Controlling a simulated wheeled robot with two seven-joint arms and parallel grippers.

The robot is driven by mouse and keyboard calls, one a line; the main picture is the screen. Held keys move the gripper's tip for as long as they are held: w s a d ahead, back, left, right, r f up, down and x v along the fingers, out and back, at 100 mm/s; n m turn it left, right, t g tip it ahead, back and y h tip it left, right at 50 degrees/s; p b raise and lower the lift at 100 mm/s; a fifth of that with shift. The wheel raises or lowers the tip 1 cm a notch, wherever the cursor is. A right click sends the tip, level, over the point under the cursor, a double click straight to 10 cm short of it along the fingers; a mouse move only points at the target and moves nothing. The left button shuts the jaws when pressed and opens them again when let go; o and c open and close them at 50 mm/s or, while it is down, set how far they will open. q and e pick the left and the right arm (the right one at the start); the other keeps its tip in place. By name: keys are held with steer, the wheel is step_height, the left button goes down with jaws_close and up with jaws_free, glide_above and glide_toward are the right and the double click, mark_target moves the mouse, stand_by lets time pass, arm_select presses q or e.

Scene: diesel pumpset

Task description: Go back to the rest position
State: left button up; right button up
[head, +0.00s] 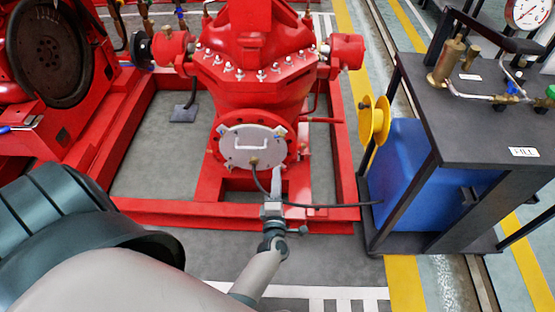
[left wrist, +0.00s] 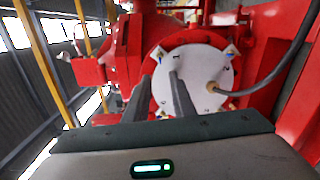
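My left gripper (head: 277,172) is in front of the red pump (head: 262,85), just below and right of the round pale cover plate (head: 250,146). In the left wrist view my left gripper (left wrist: 160,82) has its two fingers apart, with nothing held between them. The same plate (left wrist: 208,65) is beyond the fingers, with clamps around its rim. The head view shows a handle on it. I cannot tell whether a finger touches the plate. My right gripper is in neither view.
A black hose (head: 330,205) runs from the plate, close by my left gripper, to the blue tank (head: 400,165) under a dark bench (head: 480,130). The red base frame (head: 180,207) surrounds the pump. A yellow wheel (head: 374,120) hangs at the bench's left side.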

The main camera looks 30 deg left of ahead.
arm_select(q)
steer(key=shift+d, duration=0.1)
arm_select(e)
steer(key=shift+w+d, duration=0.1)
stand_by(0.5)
